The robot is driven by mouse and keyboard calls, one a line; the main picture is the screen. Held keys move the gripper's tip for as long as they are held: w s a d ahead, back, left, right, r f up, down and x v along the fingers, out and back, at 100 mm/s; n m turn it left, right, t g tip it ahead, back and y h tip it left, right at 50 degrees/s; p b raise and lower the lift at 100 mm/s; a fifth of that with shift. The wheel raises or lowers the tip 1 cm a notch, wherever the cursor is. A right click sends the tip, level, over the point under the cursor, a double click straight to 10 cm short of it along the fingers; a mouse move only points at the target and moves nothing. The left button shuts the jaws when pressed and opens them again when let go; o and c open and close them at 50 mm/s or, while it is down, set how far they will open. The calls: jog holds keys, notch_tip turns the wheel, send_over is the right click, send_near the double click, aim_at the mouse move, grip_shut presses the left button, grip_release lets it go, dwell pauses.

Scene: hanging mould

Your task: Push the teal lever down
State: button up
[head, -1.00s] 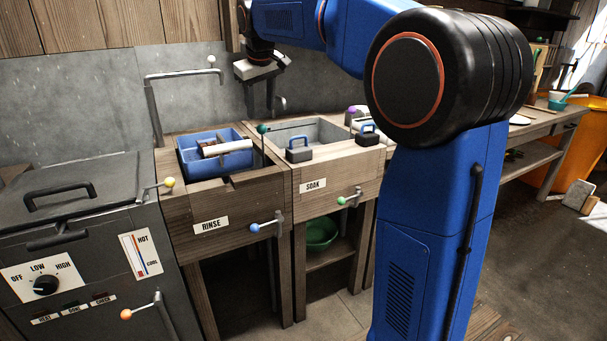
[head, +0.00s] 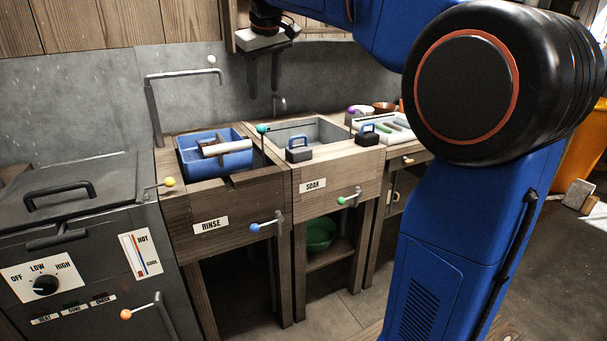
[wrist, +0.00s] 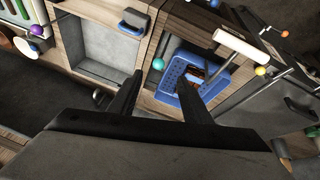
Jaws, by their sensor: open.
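The teal lever shows as a teal ball (head: 262,128) on a thin dark rod, between the RINSE and SOAK basins. In the wrist view the teal ball (wrist: 157,64) lies between my two fingers in the picture, just beyond their tips. My gripper (head: 264,90) is above and behind the lever in the head view, with its fingers pointing down, apart and empty. The wrist view also shows the spread fingers (wrist: 160,88). I see no contact with the lever; the distance between them is hard to judge.
Nearby knobs are blue (head: 254,228), green (head: 341,200), yellow (head: 169,182) and purple (head: 353,111). A metal tap (head: 183,73) stands behind.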

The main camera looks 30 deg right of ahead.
jog(key=s+f, duration=0.8)
jog(key=s, duration=0.3)
jog(key=s+f+m, duration=0.1)
jog(key=s+f, duration=0.6)
jog(key=s, duration=0.4)
jog(key=shift+s+a+f+y, duration=0.15)
jog(key=shift+a+f+y, duration=0.05)
jog(key=shift+f+y, duration=0.2)
jog(key=s+f+m, duration=0.1)
jog(key=s+f, duration=1.3)
jog(key=f, duration=0.2)
jog(key=shift+s+a+m, duration=0.15)
jog(key=shift+a+m, duration=0.1)
jog(key=shift+m, duration=0.05)
